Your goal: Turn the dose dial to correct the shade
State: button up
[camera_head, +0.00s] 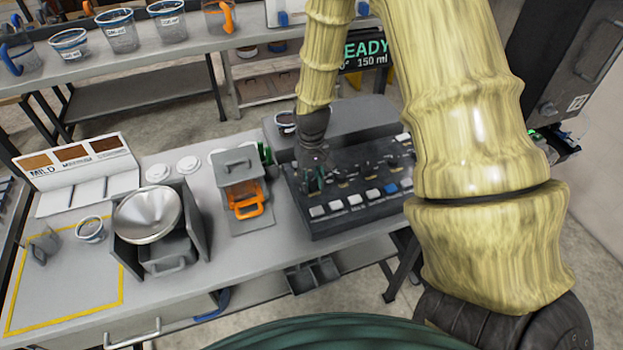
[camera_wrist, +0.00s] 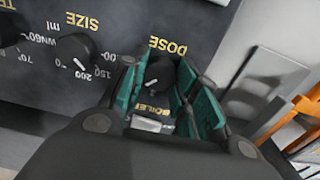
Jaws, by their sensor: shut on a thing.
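The dose dial (camera_wrist: 160,74) is a black knob under the yellow DOSE lettering in the wrist view. My gripper (camera_wrist: 163,84) has its green-padded fingers on either side of the dial and is shut on it. In the head view my gripper (camera_head: 315,180) reaches down at the left end of the dark control panel (camera_head: 345,211), hiding the dial. A shade card (camera_head: 75,160) with brown swatches and a MILD label stands at the left of the counter.
The SIZE dial (camera_wrist: 88,50) is close by on the panel. White and blue buttons (camera_head: 390,188) line its front edge. A display (camera_head: 366,52) reads READY and 150 ml.

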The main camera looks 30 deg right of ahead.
aim_at(312, 182)
jog(key=o, duration=1)
jog(key=shift+o, duration=0.2)
jog(key=shift+r, duration=0.15)
notch_tip(312, 182, up, 12)
jog(key=shift+f, duration=0.2)
